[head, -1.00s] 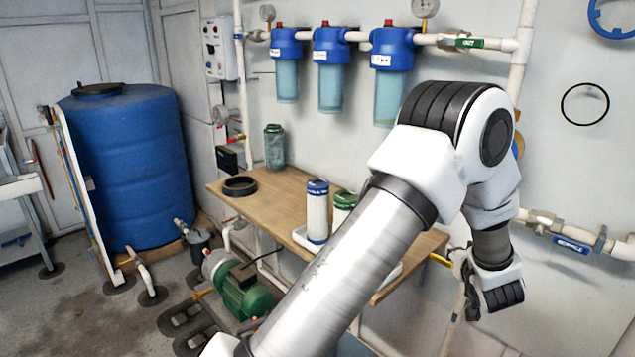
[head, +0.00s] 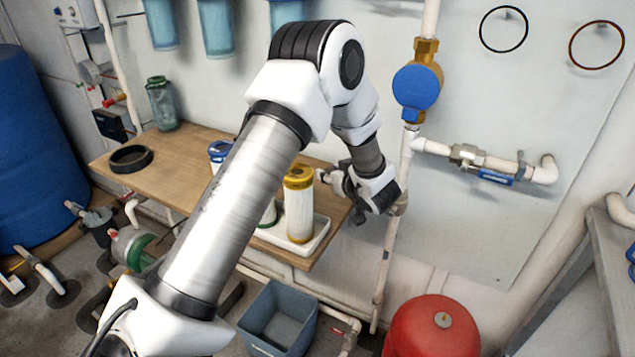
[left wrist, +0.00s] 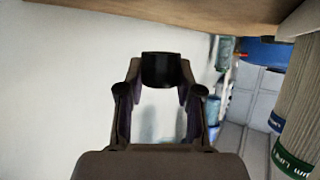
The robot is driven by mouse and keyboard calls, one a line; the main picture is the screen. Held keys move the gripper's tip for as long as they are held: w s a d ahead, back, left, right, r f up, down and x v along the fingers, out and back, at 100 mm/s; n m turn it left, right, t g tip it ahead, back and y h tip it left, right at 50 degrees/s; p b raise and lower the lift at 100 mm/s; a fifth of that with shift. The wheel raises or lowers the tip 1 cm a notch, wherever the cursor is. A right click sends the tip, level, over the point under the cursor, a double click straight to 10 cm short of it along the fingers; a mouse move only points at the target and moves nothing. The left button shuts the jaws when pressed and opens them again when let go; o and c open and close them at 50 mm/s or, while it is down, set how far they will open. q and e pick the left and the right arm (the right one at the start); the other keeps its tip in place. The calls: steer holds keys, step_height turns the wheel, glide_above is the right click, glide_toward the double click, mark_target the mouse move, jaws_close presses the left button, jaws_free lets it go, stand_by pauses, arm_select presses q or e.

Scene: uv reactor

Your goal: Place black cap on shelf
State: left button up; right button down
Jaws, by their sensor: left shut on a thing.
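A small black, round-looking piece, which I take as the black cap (left wrist: 161,70), sits between my left fingertips in the left wrist view. My left gripper (head: 326,175) is shut on it at the shelf's right end, by the wall, just right of a yellow-topped white filter (head: 299,205). The cap is hard to make out in the head view. The wooden shelf (head: 180,162) runs along the wall, and its board (left wrist: 180,10) crosses the top of the left wrist view. My right gripper is not in view.
A black ring (head: 130,158) and a glass jar (head: 161,104) stand on the shelf's left part. A white tray (head: 315,238) holds filters at the right end. A vertical white pipe (head: 388,255) stands beside my gripper. A grey bin (head: 278,318) and red tank (head: 435,325) are below.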

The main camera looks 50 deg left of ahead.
mark_target(330, 198)
arm_select(q)
step_height(330, 198, down, 5)
steer(key=shift+w, duration=0.1)
steer(key=shift+f, duration=0.15)
steer(key=o, duration=0.8)
steer(key=shift+r, duration=0.2)
steer(key=shift+d+r, duration=0.15)
steer(key=shift+d, duration=0.2)
steer(key=v, duration=1.1)
steer(key=shift+d, duration=0.2)
